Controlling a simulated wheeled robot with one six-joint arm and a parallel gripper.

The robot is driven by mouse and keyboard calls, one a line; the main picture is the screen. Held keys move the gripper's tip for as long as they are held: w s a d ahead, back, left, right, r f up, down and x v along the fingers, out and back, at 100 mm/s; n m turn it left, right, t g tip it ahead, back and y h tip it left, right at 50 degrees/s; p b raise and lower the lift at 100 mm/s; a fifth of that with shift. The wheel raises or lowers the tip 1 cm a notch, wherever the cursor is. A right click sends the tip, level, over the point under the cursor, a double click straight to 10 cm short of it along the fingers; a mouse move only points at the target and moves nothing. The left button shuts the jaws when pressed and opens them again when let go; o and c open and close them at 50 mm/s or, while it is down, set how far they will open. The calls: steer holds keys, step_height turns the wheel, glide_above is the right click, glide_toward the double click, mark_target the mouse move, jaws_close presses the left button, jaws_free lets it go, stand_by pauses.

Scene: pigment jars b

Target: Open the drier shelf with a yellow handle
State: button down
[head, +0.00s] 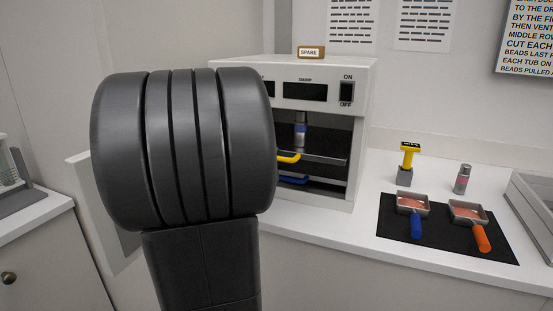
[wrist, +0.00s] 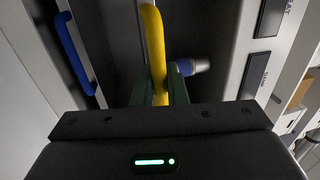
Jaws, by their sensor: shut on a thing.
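The drier (head: 325,68) is a white box on the counter with an open, dark front. A yellow handle (head: 288,157) shows at the middle shelf level, and the shelf's edge (head: 328,158) shows to its right. In the wrist view the yellow handle (wrist: 153,40) runs between the fingers of my gripper (wrist: 160,88), which is shut on it. My arm hides the gripper and the left part of the drier in the head view. A blue handle (head: 293,180) is lower down; it also shows in the wrist view (wrist: 75,50), apart from my gripper.
A grey and blue jar (head: 300,133) stands upright near the yellow handle. A white panel (head: 88,190) shows behind my arm. At right, a black mat (head: 443,251) carries two pans with blue and orange handles. A yellow-topped tool (head: 409,155) and small jar (head: 462,180) stand behind.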

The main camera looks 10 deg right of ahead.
steer(key=r+v, duration=0.1)
steer(key=v, duration=0.8)
steer(key=shift+r+b, duration=0.3)
steer(key=shift+b, duration=0.15)
steer(key=shift+s+a, duration=0.1)
steer(key=c, duration=1.6)
jaws_free()
steer(key=shift+o, duration=0.2)
steer(key=v, duration=1.3)
steer(key=shift+s+a+b, duration=0.2)
steer(key=shift+s+b, duration=0.1)
steer(key=shift+f, duration=0.1)
